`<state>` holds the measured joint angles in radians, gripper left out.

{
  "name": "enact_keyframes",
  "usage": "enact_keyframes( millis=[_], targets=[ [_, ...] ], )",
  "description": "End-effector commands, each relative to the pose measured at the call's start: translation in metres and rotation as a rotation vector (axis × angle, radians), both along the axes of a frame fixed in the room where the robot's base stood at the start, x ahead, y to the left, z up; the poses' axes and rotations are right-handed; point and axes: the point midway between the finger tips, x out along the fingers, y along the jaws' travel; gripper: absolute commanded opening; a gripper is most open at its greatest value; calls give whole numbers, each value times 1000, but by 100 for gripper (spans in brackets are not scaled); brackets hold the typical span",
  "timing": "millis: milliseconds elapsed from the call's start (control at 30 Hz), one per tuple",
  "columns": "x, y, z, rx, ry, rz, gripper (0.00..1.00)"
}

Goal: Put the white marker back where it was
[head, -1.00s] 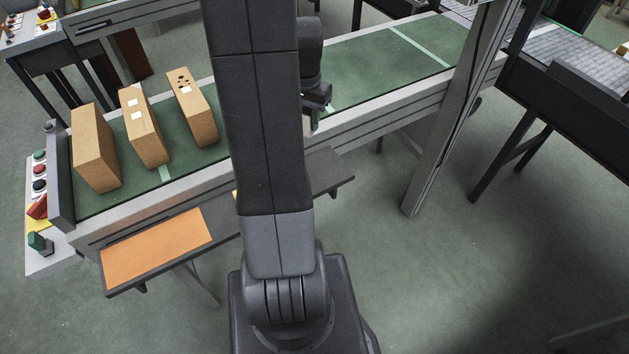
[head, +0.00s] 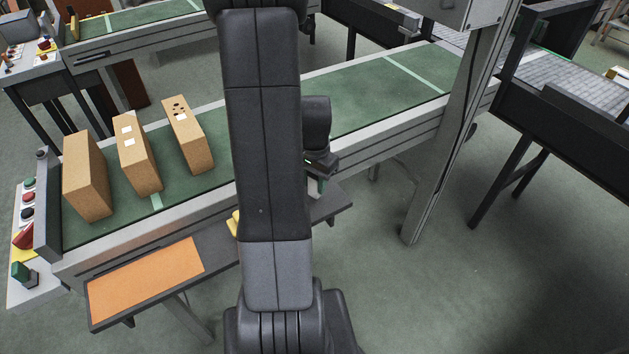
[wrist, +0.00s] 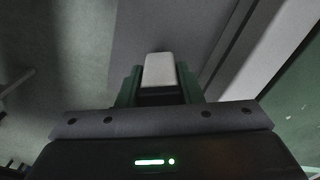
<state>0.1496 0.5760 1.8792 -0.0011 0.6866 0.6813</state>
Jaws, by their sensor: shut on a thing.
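The white marker (wrist: 160,70) shows in the wrist view as a pale, blunt-ended piece between the green fingers. My gripper (wrist: 158,85) is shut on it. In the head view my gripper (head: 320,183) is beside the arm, over the right part of the dark side shelf (head: 330,206) along the conveyor's near edge. The marker cannot be made out in the head view. In the wrist view a grey surface lies beyond the marker; I cannot tell whether the marker touches it.
Three cardboard boxes (head: 136,153) stand on the green conveyor (head: 375,95). An orange mat (head: 145,280) covers the shelf's left part. A yellow item (head: 234,223) is partly hidden by my arm. A grey post (head: 445,140) stands to the right.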

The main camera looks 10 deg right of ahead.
Motion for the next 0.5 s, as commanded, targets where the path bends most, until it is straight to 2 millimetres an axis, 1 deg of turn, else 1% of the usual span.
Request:
enact_keyframes(
  millis=[267,367,400,467,500],
  targets=[
    [0,0,-1,0,-1,0,18],
    [0,0,-5,0,-1,0,18],
    [0,0,-5,0,-1,0,34],
    [0,0,-4,0,-1,0,46],
    [0,0,-4,0,-1,0,54]
  ],
)
